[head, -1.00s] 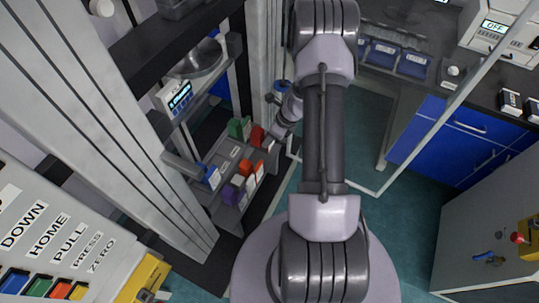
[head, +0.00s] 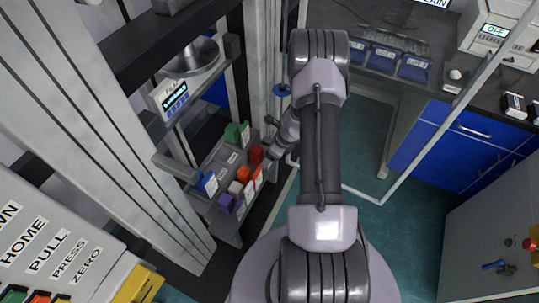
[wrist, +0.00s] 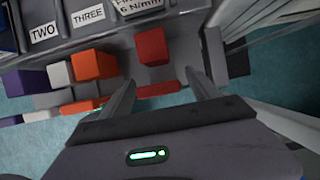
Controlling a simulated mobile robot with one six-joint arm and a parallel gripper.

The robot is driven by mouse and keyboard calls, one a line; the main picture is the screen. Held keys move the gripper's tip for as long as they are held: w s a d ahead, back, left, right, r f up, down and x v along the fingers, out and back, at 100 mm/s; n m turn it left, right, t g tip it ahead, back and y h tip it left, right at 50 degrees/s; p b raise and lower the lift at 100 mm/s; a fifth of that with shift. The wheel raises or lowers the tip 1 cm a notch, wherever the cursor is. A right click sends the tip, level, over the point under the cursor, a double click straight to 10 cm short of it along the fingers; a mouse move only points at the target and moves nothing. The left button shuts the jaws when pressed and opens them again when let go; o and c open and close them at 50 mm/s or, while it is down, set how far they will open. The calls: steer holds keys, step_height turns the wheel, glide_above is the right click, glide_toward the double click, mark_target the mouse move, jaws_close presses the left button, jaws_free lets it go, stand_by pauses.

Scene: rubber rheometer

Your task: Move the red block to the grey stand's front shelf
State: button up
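The red block (head: 256,153) sits on the grey stand (head: 223,228), near the right end of its row of blocks. In the wrist view the red block (wrist: 152,46) is upright on a grey ledge below a label reading "6 N/mm". My gripper (wrist: 160,76) is open and empty. Its two fingers point toward the red block, one on either side of its line, with the block just beyond the tips. In the head view my arm's end is beside the stand, and the fingers are too small to make out.
Left of the red block are orange (wrist: 93,65), white (wrist: 60,73) and purple (wrist: 28,80) blocks. Coloured strips run along a lower front edge. Blue (head: 206,183) and green (head: 237,132) blocks also sit on the stand. A grey frame post (head: 150,150) stands close to its left.

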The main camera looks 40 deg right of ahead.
steer(key=shift+r, duration=0.1)
steer(key=p+v, duration=0.5)
steer(key=v, duration=0.7)
